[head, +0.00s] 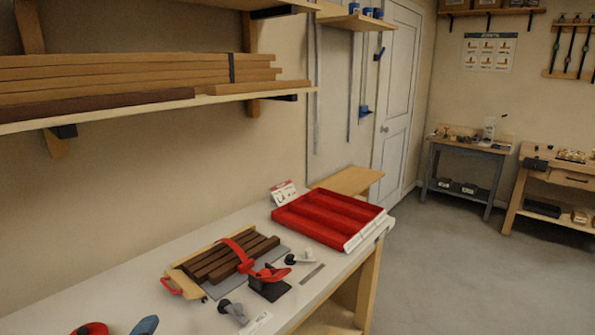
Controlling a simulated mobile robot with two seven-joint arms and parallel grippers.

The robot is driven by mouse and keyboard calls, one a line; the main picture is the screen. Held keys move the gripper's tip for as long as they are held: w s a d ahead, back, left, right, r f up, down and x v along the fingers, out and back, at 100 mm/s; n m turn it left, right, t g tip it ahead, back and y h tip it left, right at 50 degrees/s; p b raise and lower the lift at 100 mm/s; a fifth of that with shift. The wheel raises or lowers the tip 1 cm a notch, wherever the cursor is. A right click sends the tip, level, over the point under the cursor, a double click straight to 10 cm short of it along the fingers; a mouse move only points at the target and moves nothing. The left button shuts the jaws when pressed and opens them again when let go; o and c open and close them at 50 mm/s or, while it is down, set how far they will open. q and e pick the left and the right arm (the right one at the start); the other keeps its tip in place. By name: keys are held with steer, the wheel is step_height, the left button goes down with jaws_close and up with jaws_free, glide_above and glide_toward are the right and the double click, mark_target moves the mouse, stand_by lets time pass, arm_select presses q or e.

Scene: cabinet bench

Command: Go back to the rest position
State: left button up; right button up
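Neither of my grippers shows in the head view, and no part of my arms can be made out. The workbench (110,260) runs along the wall from the lower left to the middle. On it a wooden frame holds dark brown wood strips (222,262) with a red band (238,250) across them. A red compartment tray (330,218) sits at the bench's far right end and looks empty. A black block (268,288) with a red part on top stands in front of the strips.
Small grey and black tools (236,312) lie near the bench's front edge. A red item (90,329) and a blue item (145,326) are cut off at the bottom. A shelf with long boards (120,75) hangs above. Open floor (450,270) lies right.

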arm_select(q)
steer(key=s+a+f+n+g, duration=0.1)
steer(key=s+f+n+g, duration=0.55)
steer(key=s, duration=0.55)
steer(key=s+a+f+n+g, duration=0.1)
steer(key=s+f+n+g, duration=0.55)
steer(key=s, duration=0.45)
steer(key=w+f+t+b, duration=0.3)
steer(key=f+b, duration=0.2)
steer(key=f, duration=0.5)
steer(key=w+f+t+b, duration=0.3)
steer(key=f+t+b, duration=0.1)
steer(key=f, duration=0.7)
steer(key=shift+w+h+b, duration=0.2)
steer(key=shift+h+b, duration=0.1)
steer(key=shift+b, duration=0.2)
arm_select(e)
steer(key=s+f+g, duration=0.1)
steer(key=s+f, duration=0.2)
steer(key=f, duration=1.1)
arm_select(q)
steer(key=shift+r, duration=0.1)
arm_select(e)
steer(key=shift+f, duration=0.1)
